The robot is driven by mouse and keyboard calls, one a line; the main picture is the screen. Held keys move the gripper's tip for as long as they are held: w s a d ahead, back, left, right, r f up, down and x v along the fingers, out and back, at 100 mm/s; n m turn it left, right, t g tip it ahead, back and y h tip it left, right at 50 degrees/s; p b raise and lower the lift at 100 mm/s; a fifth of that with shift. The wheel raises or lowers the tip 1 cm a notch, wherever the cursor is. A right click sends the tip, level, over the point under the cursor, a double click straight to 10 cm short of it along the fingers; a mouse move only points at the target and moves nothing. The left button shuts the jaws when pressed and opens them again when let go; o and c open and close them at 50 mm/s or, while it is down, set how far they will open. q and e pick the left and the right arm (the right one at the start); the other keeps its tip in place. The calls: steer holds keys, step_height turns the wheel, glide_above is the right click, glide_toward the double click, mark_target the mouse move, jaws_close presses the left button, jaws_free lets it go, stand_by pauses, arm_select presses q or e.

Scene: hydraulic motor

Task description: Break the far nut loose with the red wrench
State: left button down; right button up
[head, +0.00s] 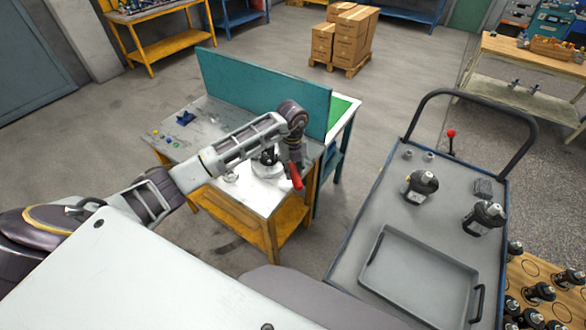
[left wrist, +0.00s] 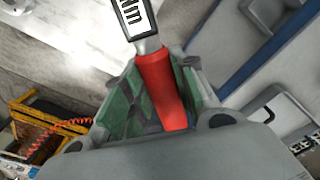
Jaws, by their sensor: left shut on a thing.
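The red wrench (head: 296,177) shows at the right end of the work table, its red handle hanging below my left gripper (head: 294,160). In the left wrist view my left gripper (left wrist: 155,105) is shut on the red handle of the wrench (left wrist: 160,90), between its green-lined fingers. A dark motor part (head: 268,157) on a pale round base (head: 267,171) stands beside the gripper, partly behind my arm. The far nut and the wrench's head cannot be made out. My right gripper is not in view.
The work table (head: 250,196) has a teal back panel (head: 265,90), and a blue part (head: 185,118) lies on its left. A grey cart (head: 350,260) to the right holds an empty tray (head: 415,280) and two dark motors (head: 421,186). Floor shows between table and cart.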

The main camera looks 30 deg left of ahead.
arm_select(q)
steer(key=shift+f+b, duration=0.4)
steer(key=shift+f, duration=0.65)
steer(key=shift+f+b, duration=0.95)
steer(key=shift+f, duration=0.5)
steer(key=shift+d, duration=0.1)
steer(key=shift+s+f, duration=0.1)
steer(key=shift+f, duration=0.15)
steer(key=shift+f+b, duration=0.3)
steer(key=shift+f, duration=0.05)
stand_by(0.5)
